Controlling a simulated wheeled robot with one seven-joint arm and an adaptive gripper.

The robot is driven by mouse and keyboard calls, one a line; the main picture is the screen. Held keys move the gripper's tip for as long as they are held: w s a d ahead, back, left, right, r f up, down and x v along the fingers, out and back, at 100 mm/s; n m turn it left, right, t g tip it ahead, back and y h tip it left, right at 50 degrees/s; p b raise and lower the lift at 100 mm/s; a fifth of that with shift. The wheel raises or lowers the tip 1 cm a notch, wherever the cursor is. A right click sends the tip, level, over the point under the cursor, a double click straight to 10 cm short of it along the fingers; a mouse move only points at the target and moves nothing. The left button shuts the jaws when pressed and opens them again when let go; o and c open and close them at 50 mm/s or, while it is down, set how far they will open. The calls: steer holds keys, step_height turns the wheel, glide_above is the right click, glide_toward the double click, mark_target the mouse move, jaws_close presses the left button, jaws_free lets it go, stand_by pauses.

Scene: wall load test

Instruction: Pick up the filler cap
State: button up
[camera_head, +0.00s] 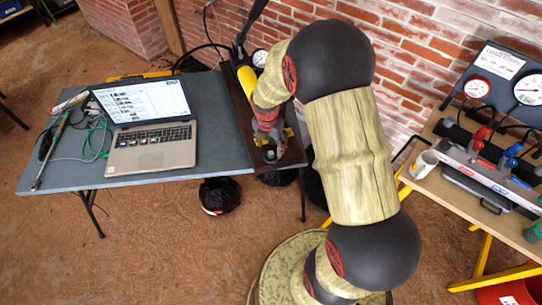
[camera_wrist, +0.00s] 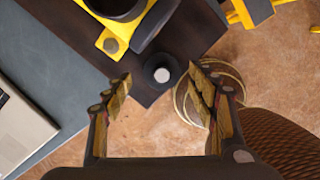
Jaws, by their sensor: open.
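A small dark round piece with a pale grey top, which looks like the filler cap (camera_wrist: 162,74), sits near the corner of a dark brown board (camera_wrist: 195,35) in the wrist view. My gripper (camera_wrist: 161,86) is open, with one finger on each side of the cap in that picture. The fingertips appear apart from it, and I cannot tell their height above it. In the head view my gripper (camera_head: 268,140) is over the front end of the board (camera_head: 292,158). My arm partly covers this area, and the cap is hard to make out there.
A yellow and black device (camera_wrist: 112,42) stands on the board close beside the cap. An open laptop (camera_head: 150,125) and cables lie on the grey table (camera_head: 210,165). A brick wall is behind.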

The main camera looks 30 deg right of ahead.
mark_target(271, 153)
step_height(271, 153, down, 4)
steer(key=shift+s+f+b, duration=0.15)
steer(key=shift+b, duration=0.45)
steer(key=shift+c, duration=1.2)
steer(key=c, duration=0.7)
